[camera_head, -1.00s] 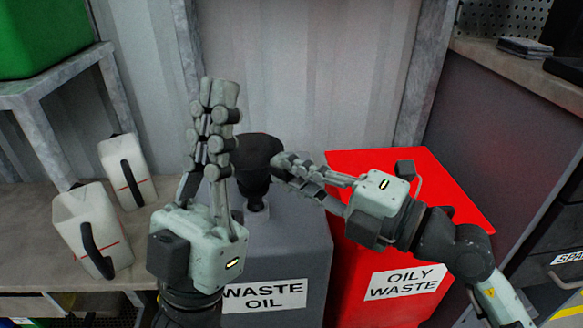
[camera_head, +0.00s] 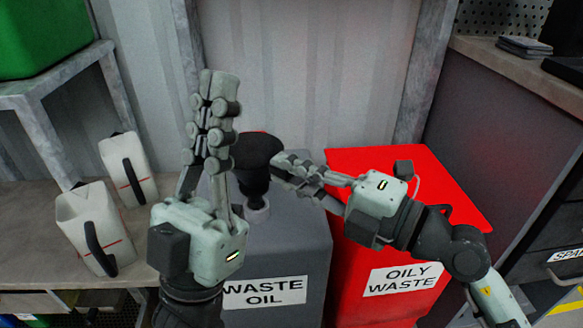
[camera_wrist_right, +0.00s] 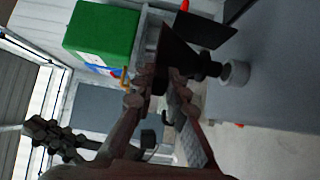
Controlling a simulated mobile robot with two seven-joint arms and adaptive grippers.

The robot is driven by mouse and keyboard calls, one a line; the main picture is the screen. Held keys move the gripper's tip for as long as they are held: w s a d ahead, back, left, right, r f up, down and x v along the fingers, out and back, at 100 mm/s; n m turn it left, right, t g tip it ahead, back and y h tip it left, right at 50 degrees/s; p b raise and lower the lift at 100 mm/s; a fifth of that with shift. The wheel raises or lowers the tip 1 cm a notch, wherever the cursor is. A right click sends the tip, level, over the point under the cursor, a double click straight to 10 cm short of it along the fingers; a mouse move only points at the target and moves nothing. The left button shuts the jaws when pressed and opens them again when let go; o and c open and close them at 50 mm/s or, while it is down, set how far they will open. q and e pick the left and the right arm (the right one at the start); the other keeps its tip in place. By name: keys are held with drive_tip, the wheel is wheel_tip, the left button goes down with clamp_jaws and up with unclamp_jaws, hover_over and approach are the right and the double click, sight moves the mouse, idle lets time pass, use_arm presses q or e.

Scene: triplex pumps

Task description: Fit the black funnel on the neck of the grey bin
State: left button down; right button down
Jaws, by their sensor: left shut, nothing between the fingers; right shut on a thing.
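The black funnel (camera_head: 257,150) is upright, wide end up, over the neck (camera_head: 258,213) of the grey bin (camera_head: 290,245) labelled WASTE OIL. My right gripper (camera_head: 279,171) is shut on the funnel's side from the right. In the right wrist view the funnel (camera_wrist_right: 178,48) has its narrow end against the pale neck (camera_wrist_right: 236,73); I cannot tell how far inside it is. My left gripper (camera_head: 222,82) is shut and empty, pointing up, just left of the funnel and apart from it.
A red bin (camera_head: 400,200) labelled OILY WASTE stands close on the right. Two white canisters (camera_head: 92,230) stand on the bench at left. A green box (camera_head: 42,35) sits on a stand at upper left. A corrugated wall (camera_head: 300,75) is behind.

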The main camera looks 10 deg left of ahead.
sight(263, 180)
drive_tip(key=shift+f+b, duration=0.8)
drive_tip(key=shift+f, duration=1.15)
drive_tip(key=c, duration=1.5)
unclamp_jaws()
drive_tip(key=shift+o, duration=0.2)
drive_tip(key=shift+d, duration=0.1)
drive_tip(key=v, duration=1.2)
